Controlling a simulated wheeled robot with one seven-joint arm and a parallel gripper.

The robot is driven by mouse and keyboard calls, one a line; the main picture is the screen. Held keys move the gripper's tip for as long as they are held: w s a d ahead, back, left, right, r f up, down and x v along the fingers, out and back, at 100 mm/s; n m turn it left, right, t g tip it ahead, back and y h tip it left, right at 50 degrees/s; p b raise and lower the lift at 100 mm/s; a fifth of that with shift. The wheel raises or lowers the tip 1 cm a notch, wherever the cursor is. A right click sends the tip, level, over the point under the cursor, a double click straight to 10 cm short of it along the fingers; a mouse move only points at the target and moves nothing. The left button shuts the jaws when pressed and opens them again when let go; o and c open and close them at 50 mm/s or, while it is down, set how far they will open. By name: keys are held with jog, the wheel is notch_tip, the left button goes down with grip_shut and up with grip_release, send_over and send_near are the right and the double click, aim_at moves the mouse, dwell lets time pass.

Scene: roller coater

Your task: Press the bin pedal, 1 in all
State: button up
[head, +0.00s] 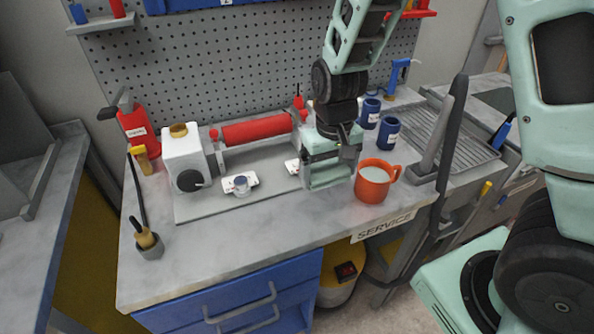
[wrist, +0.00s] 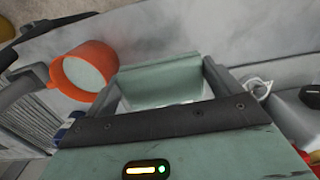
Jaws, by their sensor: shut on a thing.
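A round yellow and grey container (head: 335,292) is on the floor under the bench, partly hidden by the bench edge. A dark patch with a red part (head: 346,271) shows on it. I cannot tell whether this container is the bin, and I cannot make out a pedal. My gripper (head: 328,182) is low over the bench top, just left of the orange mug, well above and apart from the container.
The orange mug (head: 373,181) stands close beside my gripper and shows in the wrist view (wrist: 84,73). A red roller (head: 257,130), a white machine (head: 187,160) and blue cups (head: 388,133) are on the bench. Blue drawers (head: 240,303) are below.

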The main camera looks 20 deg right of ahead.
aim_at(326, 207)
notch_tip(326, 207, down, 8)
jog(key=shift+f, duration=0.1)
dwell(0.4)
jog(key=shift+f, duration=0.15)
jog(key=o, duration=0.7)
